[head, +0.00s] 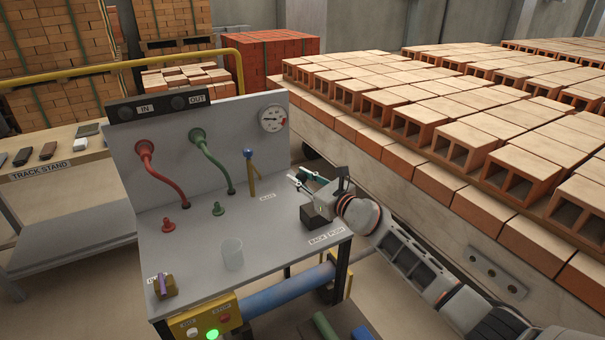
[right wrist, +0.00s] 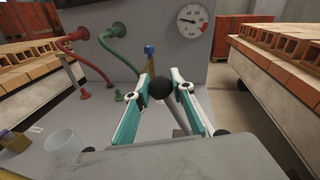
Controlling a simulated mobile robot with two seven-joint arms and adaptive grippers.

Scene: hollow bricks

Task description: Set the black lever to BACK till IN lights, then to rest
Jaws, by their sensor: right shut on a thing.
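The black lever shows in the right wrist view as a round black knob (right wrist: 161,88) on a grey rod. My right gripper (right wrist: 163,84) has its two fingers on either side of the knob and is shut on it. In the head view my right gripper (head: 300,181) is over the right side of the grey panel desk, above a dark block (head: 315,217) near the BACK and PUSH labels; the knob is mostly hidden there. The IN lamp (head: 127,113) and the OUT lamp (head: 179,102) both look dark. My left gripper is not in view.
A yellow lever with a blue knob (head: 248,154) stands close behind my right gripper. A clear cup (head: 232,254), red hose (head: 163,165) and green hose (head: 214,160) are to the left. A brick-laden car (head: 400,165) is at the right. A green lamp (head: 213,334) glows at the front.

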